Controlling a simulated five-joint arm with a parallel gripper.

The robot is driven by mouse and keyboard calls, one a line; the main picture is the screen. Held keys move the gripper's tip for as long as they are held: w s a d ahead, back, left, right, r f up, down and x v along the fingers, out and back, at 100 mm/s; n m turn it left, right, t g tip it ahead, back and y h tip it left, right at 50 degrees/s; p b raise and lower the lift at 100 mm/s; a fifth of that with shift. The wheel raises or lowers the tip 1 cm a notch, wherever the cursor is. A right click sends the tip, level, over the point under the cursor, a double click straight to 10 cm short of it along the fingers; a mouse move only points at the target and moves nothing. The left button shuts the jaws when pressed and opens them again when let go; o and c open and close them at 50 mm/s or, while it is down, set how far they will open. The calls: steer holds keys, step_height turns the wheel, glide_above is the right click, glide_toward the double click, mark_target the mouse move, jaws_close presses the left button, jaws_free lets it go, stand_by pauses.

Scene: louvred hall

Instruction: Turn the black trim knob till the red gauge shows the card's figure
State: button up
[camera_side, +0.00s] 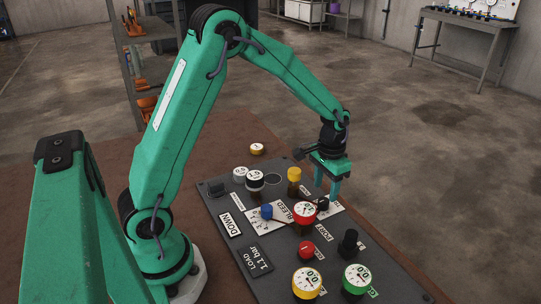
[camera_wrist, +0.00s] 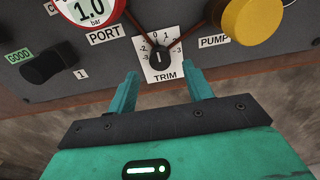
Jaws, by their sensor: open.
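The black trim knob (camera_wrist: 160,58) sits on a white scale plate marked TRIM in the wrist view, its white pointer line near the 0. It is small and dark in the side view (camera_side: 323,203). My gripper (camera_wrist: 163,72) is open, with fingertips apart on either side just short of the knob; no contact shows. It also shows in the side view (camera_side: 334,192). The red gauge (camera_wrist: 92,8), marked PORT, reads 1.0 bar and is cut by the frame edge; it stands beside the knob in the side view (camera_side: 304,217). The dark card (camera_side: 255,260) reads LOAD 1.1 bar.
A yellow PUMP knob (camera_wrist: 250,20) and a black knob (camera_wrist: 55,65) flank the trim knob in the wrist view. On the panel in the side view stand a yellow gauge (camera_side: 307,282), a green gauge (camera_side: 356,279), a blue knob (camera_side: 267,212) and a red knob (camera_side: 306,249).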

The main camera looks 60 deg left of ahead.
mark_target(324, 200)
steer(key=shift+f, duration=2.15)
steer(key=shift+f, duration=0.1)
steer(key=shift+f, duration=0.3)
jaws_close()
